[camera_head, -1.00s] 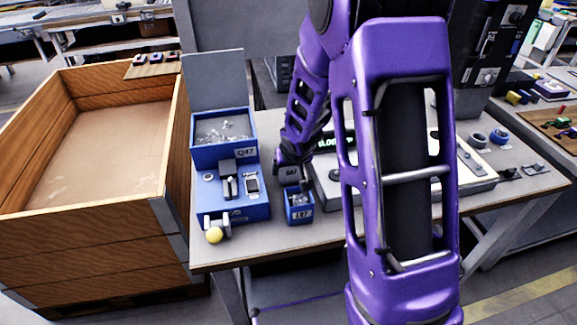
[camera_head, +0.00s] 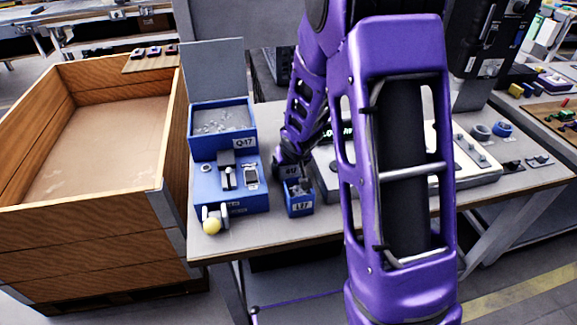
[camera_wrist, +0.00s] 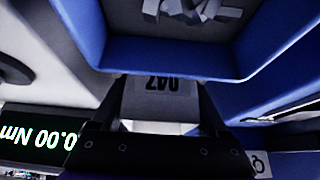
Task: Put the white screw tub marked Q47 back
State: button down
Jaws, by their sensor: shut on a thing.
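The label shows upside down between the fingers in the wrist view. A blue tub wall fills the top of the wrist view (camera_wrist: 180,62), close to the held piece. The held tub's base is hidden, so I cannot tell whether it touches the table.
A device with a lit display (camera_wrist: 38,135) stands beside my gripper. A wooden crate (camera_head: 88,235) is left.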

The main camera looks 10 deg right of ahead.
jog(key=shift+s+f+b, duration=0.35)
jog(key=shift+f+b, duration=0.35)
jog(key=shift+f, duration=0.15)
grip_release()
jog(key=shift+f, duration=0.1)
jog(key=shift+s+r, duration=0.15)
jog(key=shift+r, duration=0.3)
jog(key=p+v, duration=0.2)
jog(key=v, duration=0.3)
jog(key=p+v, duration=0.3)
jog(key=v, duration=0.2)
jog(key=w+p+v, duration=0.1)
jog(key=p+v, duration=0.1)
jog(key=v, duration=0.3)
jog(key=shift+s+r, duration=0.25)
jog(key=shift+r, duration=0.3)
jog(key=shift+p+v, duration=0.7)
jog(key=shift+v, duration=0.15)
